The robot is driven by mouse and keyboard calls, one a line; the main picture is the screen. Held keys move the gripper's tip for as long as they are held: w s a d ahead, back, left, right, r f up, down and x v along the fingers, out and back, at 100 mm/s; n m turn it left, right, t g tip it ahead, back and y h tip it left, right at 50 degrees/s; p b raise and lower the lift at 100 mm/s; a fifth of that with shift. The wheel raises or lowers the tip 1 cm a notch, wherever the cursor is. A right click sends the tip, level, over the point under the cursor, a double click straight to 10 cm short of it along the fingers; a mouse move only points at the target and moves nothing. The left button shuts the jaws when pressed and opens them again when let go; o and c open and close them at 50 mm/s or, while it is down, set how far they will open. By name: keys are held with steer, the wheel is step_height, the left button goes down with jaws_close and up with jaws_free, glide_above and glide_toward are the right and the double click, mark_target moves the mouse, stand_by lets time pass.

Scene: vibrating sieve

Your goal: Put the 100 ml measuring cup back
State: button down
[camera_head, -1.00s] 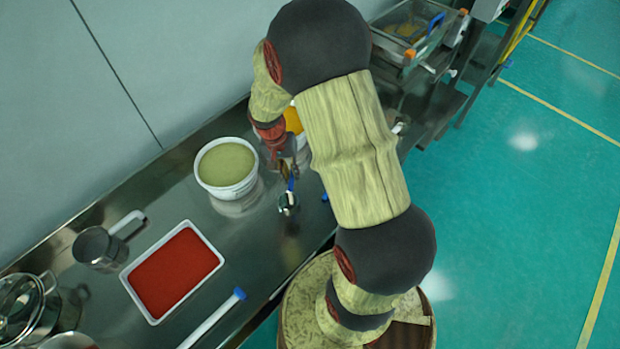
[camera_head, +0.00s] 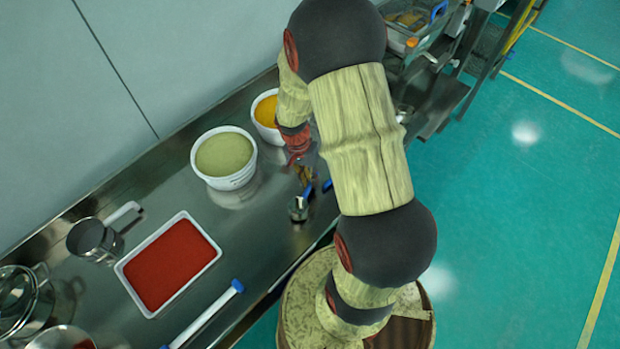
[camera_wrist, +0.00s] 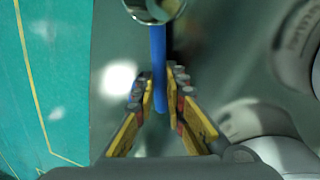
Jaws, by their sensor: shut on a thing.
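A small metal measuring cup (camera_head: 298,209) with a blue handle (camera_head: 307,191) is at the counter's front side in the head view. My gripper (camera_head: 303,172) is shut on the blue handle, partly hidden beside my arm. In the wrist view the handle (camera_wrist: 158,60) runs between the two yellow fingers (camera_wrist: 160,98), and the cup's round metal rim (camera_wrist: 154,10) shows at the top edge. I cannot tell whether the cup touches the counter. No volume mark is readable.
A second blue piece (camera_head: 327,185) lies just right of the cup. A white tub of green powder (camera_head: 226,182) and a tub of orange powder (camera_head: 266,110) stand behind. A red-filled tray (camera_head: 122,267), metal jug (camera_head: 92,240) and blue-ended white rod (camera_head: 207,314) are left.

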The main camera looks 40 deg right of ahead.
steer(key=shift+f, duration=0.55)
steer(key=shift+f+b, duration=0.3)
steer(key=shift+b, duration=0.1)
steer(key=c, duration=1.7)
jaws_free()
steer(key=shift+c, duration=0.2)
steer(key=shift+o, duration=0.5)
steer(key=o, duration=0.4)
steer(key=shift+r, duration=0.2)
steer(key=shift+r+p, duration=2.5)
steer(key=shift+r, duration=0.85)
